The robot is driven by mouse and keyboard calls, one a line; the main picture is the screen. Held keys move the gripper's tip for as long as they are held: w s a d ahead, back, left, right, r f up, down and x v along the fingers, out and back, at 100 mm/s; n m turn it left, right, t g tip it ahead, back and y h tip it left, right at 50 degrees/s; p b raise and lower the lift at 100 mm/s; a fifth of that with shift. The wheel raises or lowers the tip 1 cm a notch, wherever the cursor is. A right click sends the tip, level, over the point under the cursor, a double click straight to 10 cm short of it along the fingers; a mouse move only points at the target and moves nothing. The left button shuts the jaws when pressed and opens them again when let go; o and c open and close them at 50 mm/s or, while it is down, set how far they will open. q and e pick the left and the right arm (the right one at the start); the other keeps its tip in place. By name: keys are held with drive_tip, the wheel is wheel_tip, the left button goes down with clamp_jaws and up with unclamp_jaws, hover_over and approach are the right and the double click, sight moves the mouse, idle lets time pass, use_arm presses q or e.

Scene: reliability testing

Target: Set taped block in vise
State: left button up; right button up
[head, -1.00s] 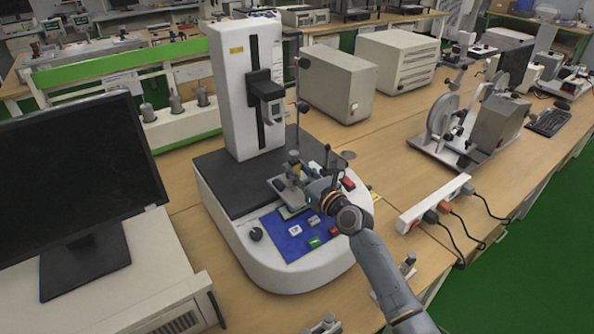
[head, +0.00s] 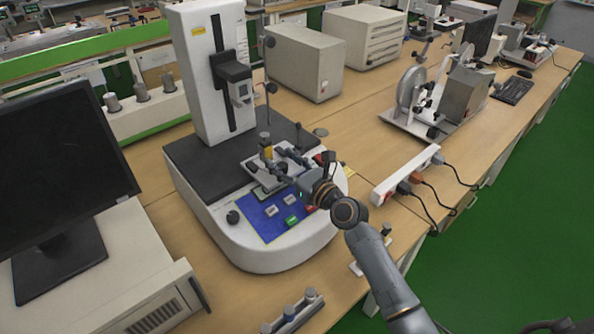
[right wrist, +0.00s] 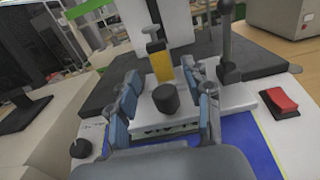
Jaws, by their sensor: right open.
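The taped block, a yellow upright piece (head: 267,152) with a grey top, stands at the small light metal vise (head: 240,163) on the white tester's dark bed. In the right wrist view the yellow block (right wrist: 161,64) stands upright by the pale vise (right wrist: 238,96), with a black round knob (right wrist: 166,98) in front. I cannot tell how firmly the vise holds it. My right gripper (head: 270,162) is open at the vise. In the right wrist view its blue-padded fingers (right wrist: 160,80) are spread to either side of the knob and block. My left gripper is not in view.
The white tester's column (head: 207,75) rises behind the vise. A blue panel (head: 262,226) with buttons lies in front, and a red switch (right wrist: 283,101) is at right. A dark upright rod (right wrist: 227,45) stands beside the vise. A power strip (head: 405,177) lies right on the table.

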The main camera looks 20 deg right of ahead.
drive_tip(key=v, duration=0.6)
idle(0.4)
